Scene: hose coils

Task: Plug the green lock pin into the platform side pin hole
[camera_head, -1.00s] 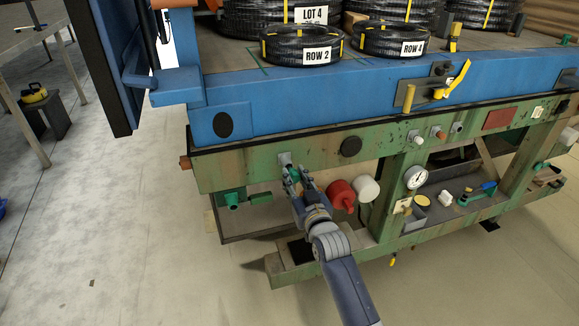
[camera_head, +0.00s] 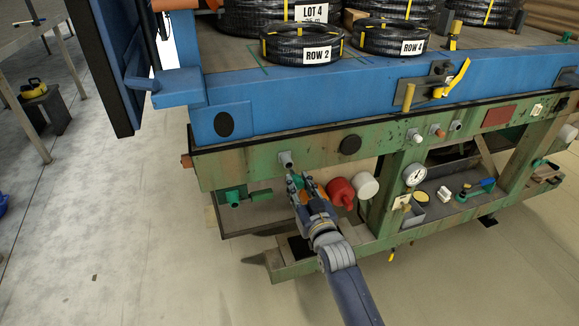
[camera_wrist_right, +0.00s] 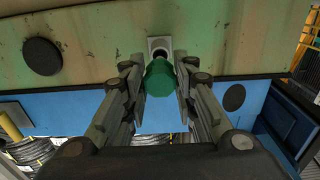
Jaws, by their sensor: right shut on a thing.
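The green lock pin (camera_wrist_right: 159,77) is between the fingers of my right gripper (camera_head: 300,180); its blunt green end faces the right wrist camera. The likely platform side pin hole is a grey square fitting with a dark opening (camera_wrist_right: 160,45) on the rusty green beam. The fitting (camera_head: 285,159) also shows in the head view, just above and left of my fingertips. The pin overlaps the lower part of the fitting in the wrist view, and a gap shows between fingertips and fitting in the head view. The pin's front end is hidden. My left gripper is out of view.
A red knob (camera_head: 341,192) and a white knob (camera_head: 365,186) stand close right of my right gripper. A green part (camera_head: 233,197) is at the lower left. A black disc (camera_head: 350,145) is on the beam. The blue platform edge (camera_head: 300,104) lies above.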

